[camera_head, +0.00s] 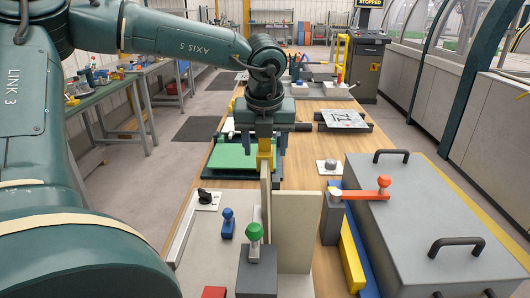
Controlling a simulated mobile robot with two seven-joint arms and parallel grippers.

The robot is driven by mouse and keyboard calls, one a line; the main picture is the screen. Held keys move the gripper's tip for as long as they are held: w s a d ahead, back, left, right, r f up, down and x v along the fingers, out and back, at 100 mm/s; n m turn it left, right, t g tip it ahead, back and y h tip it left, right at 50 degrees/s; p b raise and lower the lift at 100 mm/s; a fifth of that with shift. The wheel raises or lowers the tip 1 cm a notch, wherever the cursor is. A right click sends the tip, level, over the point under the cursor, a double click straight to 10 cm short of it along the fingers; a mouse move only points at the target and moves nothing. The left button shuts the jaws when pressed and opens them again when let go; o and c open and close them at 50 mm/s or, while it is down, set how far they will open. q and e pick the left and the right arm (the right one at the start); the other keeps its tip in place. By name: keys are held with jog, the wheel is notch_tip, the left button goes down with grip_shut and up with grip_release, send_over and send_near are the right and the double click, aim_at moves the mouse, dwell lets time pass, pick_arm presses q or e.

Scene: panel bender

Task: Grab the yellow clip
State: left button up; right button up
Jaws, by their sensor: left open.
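The yellow clip (264,153) sits at the top end of a thin upright beige panel, near the middle of the head view. My left gripper (264,150) is over it, pointing down. Its fingers are open, one on each side of the clip in this view. I cannot tell whether either finger touches the clip. The gripper body hides what lies directly behind it. My right gripper does not show.
A beige upright plate (296,232) stands just in front of the clip. A green-knobbed lever (254,236) and a blue knob (228,218) are nearby. A grey box with black handles (430,215) fills the right. A green plate (232,160) lies behind.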

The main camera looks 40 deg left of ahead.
pick_arm(q)
jog(key=shift+c, duration=0.4)
jog(key=c, duration=1)
